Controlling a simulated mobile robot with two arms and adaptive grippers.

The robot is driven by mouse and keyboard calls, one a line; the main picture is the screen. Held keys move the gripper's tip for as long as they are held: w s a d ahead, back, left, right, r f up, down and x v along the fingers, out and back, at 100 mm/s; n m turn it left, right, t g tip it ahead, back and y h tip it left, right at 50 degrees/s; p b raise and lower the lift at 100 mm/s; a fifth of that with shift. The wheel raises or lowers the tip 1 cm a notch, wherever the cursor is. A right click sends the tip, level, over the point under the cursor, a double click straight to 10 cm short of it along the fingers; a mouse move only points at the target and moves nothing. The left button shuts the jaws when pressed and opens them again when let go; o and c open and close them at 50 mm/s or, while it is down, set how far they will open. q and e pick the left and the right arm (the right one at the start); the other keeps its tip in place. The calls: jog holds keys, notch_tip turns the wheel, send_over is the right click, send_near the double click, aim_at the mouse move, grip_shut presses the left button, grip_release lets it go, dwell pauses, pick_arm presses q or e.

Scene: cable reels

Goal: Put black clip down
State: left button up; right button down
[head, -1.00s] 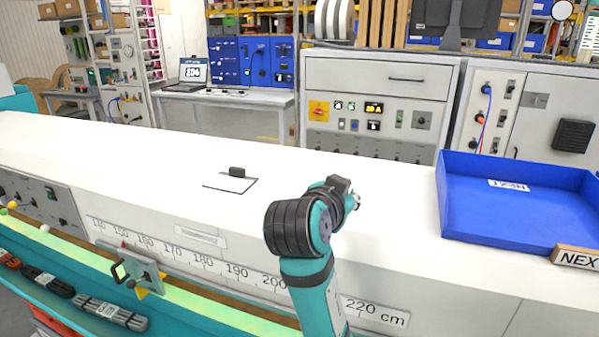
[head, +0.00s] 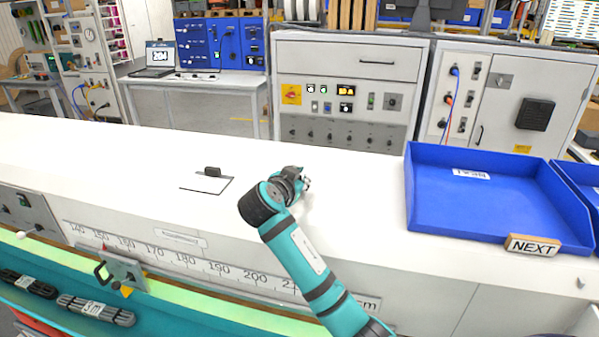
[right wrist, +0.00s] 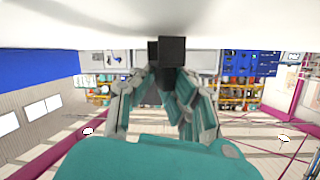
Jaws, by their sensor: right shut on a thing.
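My right gripper (head: 305,183) is low over the white worktop (head: 350,185), between the outlined square and the blue tray. In the right wrist view this gripper (right wrist: 168,75) is shut on a black clip (right wrist: 172,50), a dark block between the fingertips. The held clip is close to the white surface; I cannot tell if it touches. In the head view the held clip is mostly hidden by the gripper. A similar small black piece (head: 212,171) stands at the back edge of a dark-outlined white square (head: 203,185), left of the gripper. My left gripper is out of view.
A blue tray (head: 478,224) stands on the worktop to the right, with a NEXT sign (head: 532,245) at its front. A centimetre scale (head: 185,262) runs along the worktop's front. The worktop between the outlined square and the tray is otherwise clear.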

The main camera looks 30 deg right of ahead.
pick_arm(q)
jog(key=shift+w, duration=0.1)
pick_arm(e)
jog(key=shift+f, duration=0.15)
jog(key=shift+f+b, duration=0.15)
jog(key=shift+b, duration=0.15)
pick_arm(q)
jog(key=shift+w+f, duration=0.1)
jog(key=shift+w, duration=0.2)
pick_arm(e)
jog(key=c, duration=1.4)
grip_release()
